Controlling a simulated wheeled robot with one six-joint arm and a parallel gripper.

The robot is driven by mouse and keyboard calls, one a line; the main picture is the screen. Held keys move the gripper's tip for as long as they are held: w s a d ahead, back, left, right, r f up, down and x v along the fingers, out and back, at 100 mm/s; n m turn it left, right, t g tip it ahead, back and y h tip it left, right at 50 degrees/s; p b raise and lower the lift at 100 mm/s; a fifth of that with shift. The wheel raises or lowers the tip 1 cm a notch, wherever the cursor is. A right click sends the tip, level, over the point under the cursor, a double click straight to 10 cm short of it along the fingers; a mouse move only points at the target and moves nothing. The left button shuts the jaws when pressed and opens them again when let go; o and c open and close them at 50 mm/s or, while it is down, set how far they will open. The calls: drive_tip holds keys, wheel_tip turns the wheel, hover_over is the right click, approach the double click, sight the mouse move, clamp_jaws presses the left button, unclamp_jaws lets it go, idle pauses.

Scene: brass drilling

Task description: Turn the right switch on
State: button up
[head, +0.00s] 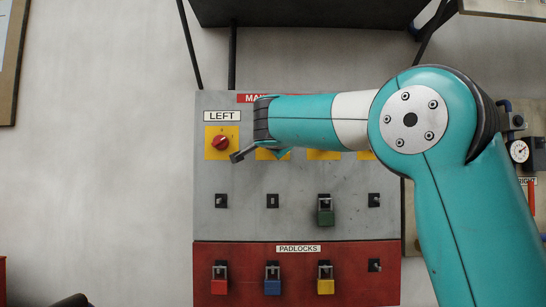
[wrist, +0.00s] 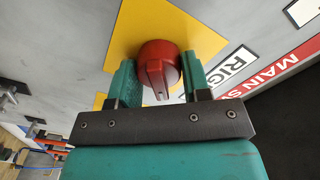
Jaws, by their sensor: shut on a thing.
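The right switch is a red knob (wrist: 157,62) on a yellow plate (wrist: 183,32), beside a white label (wrist: 237,64) that reads "RIG" in the visible part. My gripper (wrist: 160,76) has one finger on each side of this knob and is shut on it. The knob's raised ridge points toward the gripper's palm in the wrist view. In the head view my arm hides the right switch, and only part of my gripper (head: 243,153) shows below the wrist. The left switch (head: 220,142), a red knob with its ridge tilted, sits under the "LEFT" label (head: 222,116).
The grey panel (head: 235,220) carries several hasps and a green padlock (head: 326,216). Red, blue and yellow padlocks (head: 272,286) hang on the red board below. A gauge (head: 519,151) is at the far right.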

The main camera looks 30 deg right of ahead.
drive_tip(key=shift+f+m+b, duration=0.1)
drive_tip(key=shift+m+b, duration=0.7)
drive_tip(key=shift+m, duration=0.1)
drive_tip(key=o, duration=0.9)
drive_tip(key=b+v, duration=0.4)
drive_tip(key=v, duration=1.3)
drive_tip(key=shift+s+a, duration=0.1)
drive_tip(key=shift+a, duration=0.05)
